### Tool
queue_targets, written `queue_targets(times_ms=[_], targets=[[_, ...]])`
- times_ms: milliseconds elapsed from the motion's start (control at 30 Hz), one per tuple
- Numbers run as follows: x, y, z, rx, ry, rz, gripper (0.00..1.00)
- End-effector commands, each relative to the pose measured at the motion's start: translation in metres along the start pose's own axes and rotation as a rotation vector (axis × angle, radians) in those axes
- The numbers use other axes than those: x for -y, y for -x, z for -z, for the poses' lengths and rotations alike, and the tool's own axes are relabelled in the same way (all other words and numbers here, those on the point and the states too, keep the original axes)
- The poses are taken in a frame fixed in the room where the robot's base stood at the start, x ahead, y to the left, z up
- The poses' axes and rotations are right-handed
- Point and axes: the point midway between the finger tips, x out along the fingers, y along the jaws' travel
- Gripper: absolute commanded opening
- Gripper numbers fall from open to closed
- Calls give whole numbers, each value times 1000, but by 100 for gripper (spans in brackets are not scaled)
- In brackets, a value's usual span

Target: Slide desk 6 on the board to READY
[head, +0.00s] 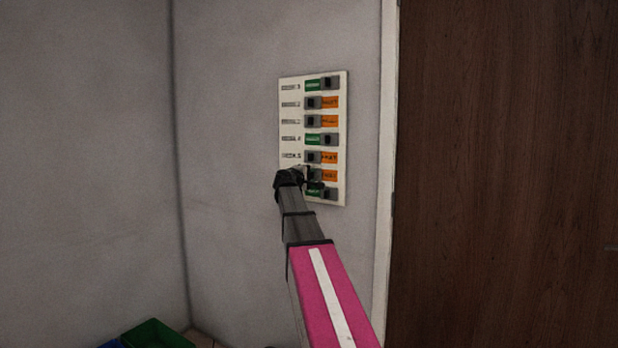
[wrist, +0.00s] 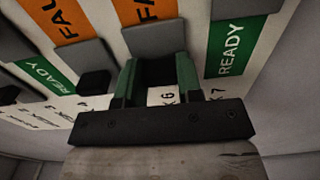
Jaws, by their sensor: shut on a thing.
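The white board (head: 343,130) hangs on the wall in the head view, with several rows of grey sliders. The desk 6 row is second from the bottom. Its orange FAULT field (head: 330,176) shows on the right, with its slider at the left end. In the wrist view the desk 6 slider plate (wrist: 155,36) lies beside its orange field (wrist: 145,9). My gripper (head: 307,176) is at this row; in the wrist view its green-padded fingers (wrist: 160,75) are shut on the slider's knob, which is mostly hidden between them.
The desk 7 row just below shows green READY (wrist: 230,47) close beside one finger. The desk 5 knob (wrist: 95,82) is close on the other side. A brown door (head: 490,150) stands right of the board. A green bin (head: 158,333) is on the floor at lower left.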

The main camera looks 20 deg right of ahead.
Motion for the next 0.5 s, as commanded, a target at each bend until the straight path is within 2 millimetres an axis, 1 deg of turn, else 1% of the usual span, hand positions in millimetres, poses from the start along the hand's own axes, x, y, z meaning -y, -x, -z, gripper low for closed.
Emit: queue_targets(times_ms=[167, 300, 400, 500], targets=[[1, 2, -34, 4, -1, 0, 0], [1, 2, -65, 4, 0, 0, 0], [1, 2, -77, 1, -1, 1, 0], [1, 1, -79, 1, -1, 1, 0]])
